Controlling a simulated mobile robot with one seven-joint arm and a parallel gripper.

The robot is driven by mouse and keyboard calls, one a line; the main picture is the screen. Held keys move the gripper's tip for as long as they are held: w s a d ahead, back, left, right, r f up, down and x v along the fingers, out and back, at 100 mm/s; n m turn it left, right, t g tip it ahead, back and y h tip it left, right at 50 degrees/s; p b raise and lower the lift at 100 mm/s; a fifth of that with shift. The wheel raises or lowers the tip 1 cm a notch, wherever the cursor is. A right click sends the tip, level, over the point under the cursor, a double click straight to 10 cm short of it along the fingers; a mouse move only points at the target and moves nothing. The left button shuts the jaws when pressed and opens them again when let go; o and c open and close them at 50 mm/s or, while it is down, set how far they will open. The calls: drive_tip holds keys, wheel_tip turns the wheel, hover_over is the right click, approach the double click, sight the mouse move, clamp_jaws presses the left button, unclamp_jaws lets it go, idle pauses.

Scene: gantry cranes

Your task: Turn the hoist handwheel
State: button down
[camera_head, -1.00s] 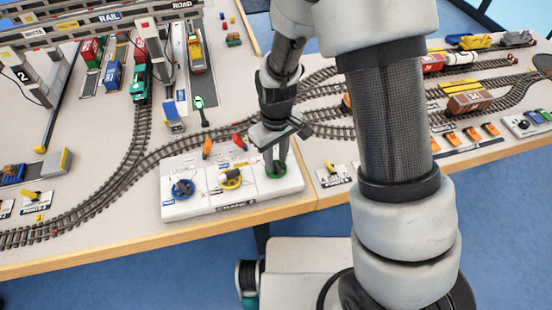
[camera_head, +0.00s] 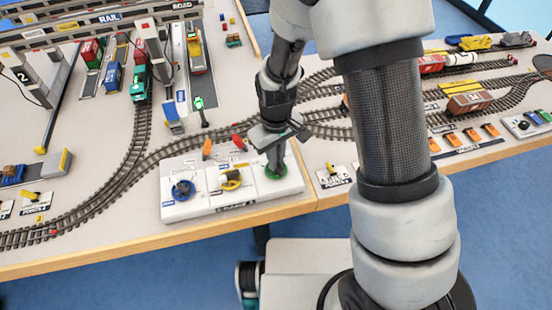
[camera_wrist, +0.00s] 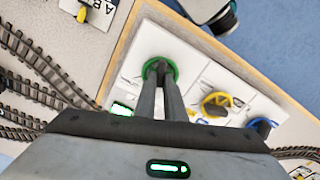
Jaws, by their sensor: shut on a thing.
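The white control box (camera_head: 203,208) carries three handwheels in a row: a blue one (camera_head: 183,189) at left, a yellow one (camera_head: 231,179) in the middle and a green one (camera_head: 277,173) at right. My gripper (camera_head: 275,166) points down at the green handwheel and is shut on it. In the wrist view my gripper's fingers (camera_wrist: 160,72) meet at the green handwheel (camera_wrist: 173,65), near its middle; which part they grip is hard to tell. The yellow (camera_wrist: 216,104) and blue (camera_wrist: 262,126) handwheels stand apart from the fingers. The labels are too small to tell which wheel is the hoist's.
An orange lever (camera_head: 207,148) and a red lever (camera_head: 239,142) stand behind the box. Model train tracks (camera_head: 140,165) curve past its left and back. The gantry crane (camera_head: 100,25) stands at the back left. The table's wooden edge (camera_head: 150,239) is in front.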

drive_tip(key=m, duration=0.4)
drive_tip(key=shift+m, duration=1.7)
drive_tip(key=c, duration=1.8)
unclamp_jaws()
drive_tip(key=shift+c, duration=0.2)
wheel_tip(320, 180, up, 18)
drive_tip(key=p, duration=0.2)
drive_tip(key=shift+f, duration=0.25)
